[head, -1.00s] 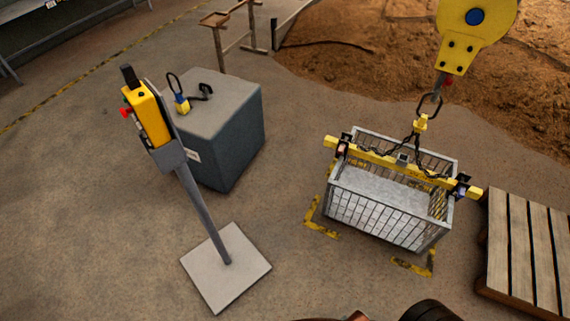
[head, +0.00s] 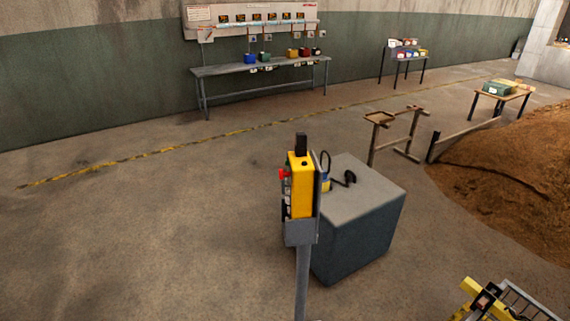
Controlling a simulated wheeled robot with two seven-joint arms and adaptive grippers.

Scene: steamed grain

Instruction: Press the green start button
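A yellow control box (head: 301,186) stands upright in a grey holder (head: 300,232) on a grey post (head: 302,280), near the middle of the head view. A red button (head: 283,174) sticks out from its left side. Other small controls sit below the red one on that side, seen edge-on; I cannot make out a green button among them. Neither of my grippers is in view.
A grey block (head: 362,225) with a black cable on top stands right behind the post. A metal basket (head: 505,300) with a yellow bar is at the bottom right. A bench (head: 262,68) and wall panel stand at the back. Floor left of the post is clear.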

